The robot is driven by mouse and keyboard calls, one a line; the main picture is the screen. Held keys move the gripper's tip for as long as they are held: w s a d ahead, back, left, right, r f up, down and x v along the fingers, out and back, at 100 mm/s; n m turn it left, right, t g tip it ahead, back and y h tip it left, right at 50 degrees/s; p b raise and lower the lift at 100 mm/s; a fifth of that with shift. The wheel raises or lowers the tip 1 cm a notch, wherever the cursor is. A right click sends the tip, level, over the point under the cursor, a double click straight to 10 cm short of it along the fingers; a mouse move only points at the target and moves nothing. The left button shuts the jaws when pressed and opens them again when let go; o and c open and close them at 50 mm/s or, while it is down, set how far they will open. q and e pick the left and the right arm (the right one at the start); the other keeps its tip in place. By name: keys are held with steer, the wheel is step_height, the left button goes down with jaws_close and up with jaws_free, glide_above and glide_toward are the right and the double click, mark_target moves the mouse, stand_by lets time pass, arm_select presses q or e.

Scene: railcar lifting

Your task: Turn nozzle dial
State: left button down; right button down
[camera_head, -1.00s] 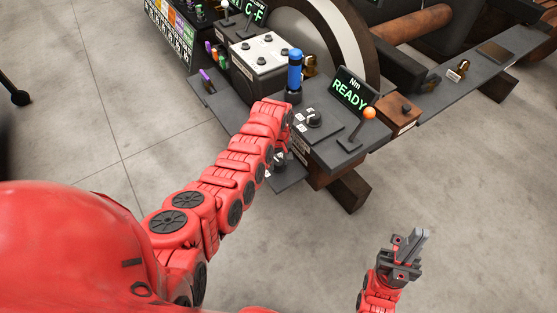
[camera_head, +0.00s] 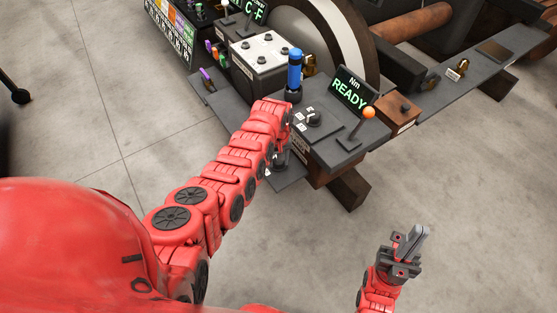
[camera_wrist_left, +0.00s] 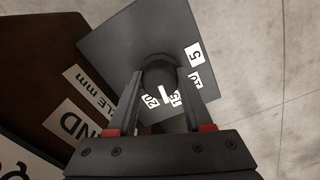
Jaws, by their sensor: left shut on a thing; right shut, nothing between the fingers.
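The nozzle dial is a dark round knob (camera_wrist_left: 158,72) on a grey square plate (camera_wrist_left: 118,42) with white number labels, seen in the left wrist view. A label ending in "LE mm" (camera_wrist_left: 90,88) is on the brown block beside it. My left gripper (camera_wrist_left: 160,84) is shut on the knob, one finger on each side. In the head view my left gripper (camera_head: 279,158) is low at the bench's near edge, and my forearm partly hides it and the dial. My right gripper (camera_head: 408,243) is shut and empty over bare floor.
Above the dial is a bench with a blue-handled lever (camera_head: 295,70), another dark knob (camera_head: 314,117), a READY display (camera_head: 349,92) and an orange-ball lever (camera_head: 369,113). A large wheel (camera_head: 335,40) stands behind. Floor at the lower right is clear.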

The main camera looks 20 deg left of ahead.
arm_select(q)
steer(key=shift+c, duration=1.5)
jaws_free()
steer(key=shift+w+r, duration=0.1)
steer(key=shift+r, duration=0.4)
step_height(320, 180, up, 16)
steer(key=p, duration=0.4)
steer(key=shift+r, duration=0.2)
steer(key=shift+s+f, duration=0.1)
steer(key=shift+s, duration=0.1)
